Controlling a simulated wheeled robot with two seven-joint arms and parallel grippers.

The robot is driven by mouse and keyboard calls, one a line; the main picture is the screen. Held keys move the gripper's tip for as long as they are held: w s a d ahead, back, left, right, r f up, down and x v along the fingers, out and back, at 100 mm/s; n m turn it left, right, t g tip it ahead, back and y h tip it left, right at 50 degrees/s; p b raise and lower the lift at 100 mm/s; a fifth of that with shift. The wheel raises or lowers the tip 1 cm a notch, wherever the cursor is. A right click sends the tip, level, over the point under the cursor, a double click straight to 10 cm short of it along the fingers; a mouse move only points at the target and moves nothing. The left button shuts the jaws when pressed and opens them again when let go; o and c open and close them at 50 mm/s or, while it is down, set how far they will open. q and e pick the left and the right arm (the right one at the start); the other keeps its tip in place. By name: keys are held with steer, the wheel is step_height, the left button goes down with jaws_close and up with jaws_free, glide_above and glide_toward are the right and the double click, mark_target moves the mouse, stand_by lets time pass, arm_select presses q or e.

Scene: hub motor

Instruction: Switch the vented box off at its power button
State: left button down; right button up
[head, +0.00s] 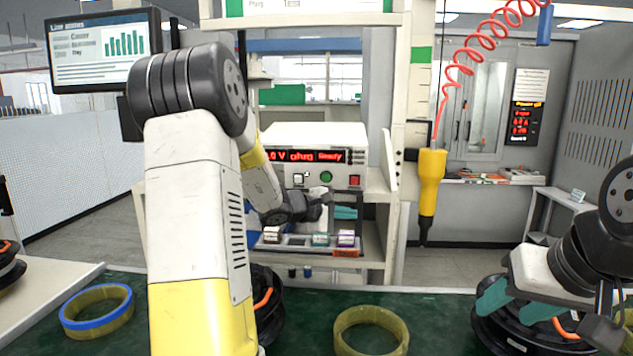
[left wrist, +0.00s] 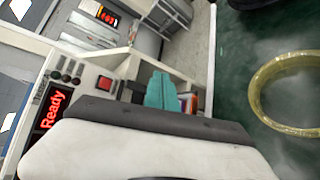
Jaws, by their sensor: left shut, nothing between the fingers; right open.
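The vented box (head: 312,138) is a white unit on the shelf behind the bench. Its red display (head: 318,156) is lit and reads "Ready"; it also shows in the left wrist view (left wrist: 48,122). Below the display are a pale switch (head: 298,180), a green round button (head: 326,177) and a red square button (head: 354,181). The red button also shows in the left wrist view (left wrist: 104,84). My left gripper (head: 346,212) is shut and empty, its teal fingers (left wrist: 162,92) just below the red button in the head view, apparently apart from it. My right gripper (head: 515,303) is open at the right.
A yellow ring (head: 371,313) and a blue-and-yellow ring (head: 97,322) lie on the green bench (head: 305,310). A black hub (head: 500,330) is under my right gripper. A yellow screwdriver (head: 431,180) hangs right of the box. Small items stand on a tray (head: 346,253) below it.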

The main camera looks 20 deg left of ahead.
mark_target(298, 179)
arm_select(q)
steer(key=a+r+m+g+y, duration=0.1)
steer(key=a+y, duration=0.7)
steer(key=a, duration=0.9)
step_height(298, 179, up, 2)
steer(key=shift+w+a+r+m, duration=0.15)
steer(key=shift+w+m, duration=0.15)
steer(key=shift+m, duration=0.6)
steer(key=w+a+r, duration=0.1)
steer(key=w, duration=0.7)
steer(key=shift+w+a, duration=0.3)
steer(key=shift+w+r, duration=0.15)
steer(key=shift+w+a, duration=0.1)
steer(key=shift+w, duration=0.15)
